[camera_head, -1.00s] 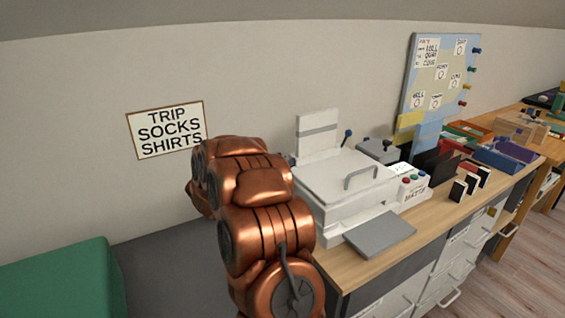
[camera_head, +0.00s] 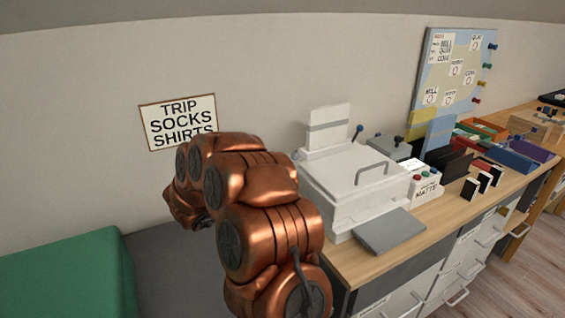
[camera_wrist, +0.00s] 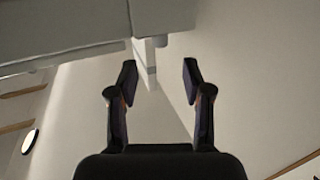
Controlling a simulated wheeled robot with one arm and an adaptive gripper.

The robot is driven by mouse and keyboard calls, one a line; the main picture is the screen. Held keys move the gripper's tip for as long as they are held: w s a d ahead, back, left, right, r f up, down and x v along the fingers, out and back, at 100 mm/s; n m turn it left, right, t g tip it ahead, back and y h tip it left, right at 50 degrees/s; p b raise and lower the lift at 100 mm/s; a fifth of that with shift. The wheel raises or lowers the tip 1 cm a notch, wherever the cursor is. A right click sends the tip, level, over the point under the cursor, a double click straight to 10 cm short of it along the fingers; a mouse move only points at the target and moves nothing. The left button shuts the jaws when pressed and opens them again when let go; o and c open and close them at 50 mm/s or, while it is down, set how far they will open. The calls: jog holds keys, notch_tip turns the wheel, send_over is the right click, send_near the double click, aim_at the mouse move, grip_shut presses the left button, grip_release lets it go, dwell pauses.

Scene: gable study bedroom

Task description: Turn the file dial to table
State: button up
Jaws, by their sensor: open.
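I cannot pick out a dial marked "file" or a "table" setting in either view. A white machine (camera_head: 345,180) with a lid handle stands on the desk in the head view. At its right is a small white panel (camera_head: 426,186) with coloured buttons and a label that seems to read MATTE. A grey box (camera_head: 388,149) with dark knobs stands behind. My copper arm rises left of the desk and hides its own hand in the head view. My gripper (camera_wrist: 160,78) is open and empty in the wrist view, with a pale wall and grey-white surfaces beyond.
Black upright blocks (camera_head: 483,181) and a grey slab (camera_head: 388,231) occupy the wooden desktop (camera_head: 445,220). A pinned board (camera_head: 456,75), coloured trays (camera_head: 515,155) and drawers (camera_head: 468,262) lie right. A sign (camera_head: 178,121) hangs on the wall. A green block (camera_head: 65,275) is at lower left.

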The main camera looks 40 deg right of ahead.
jog(key=shift+a, duration=1.45)
jog(key=shift+s, duration=0.1)
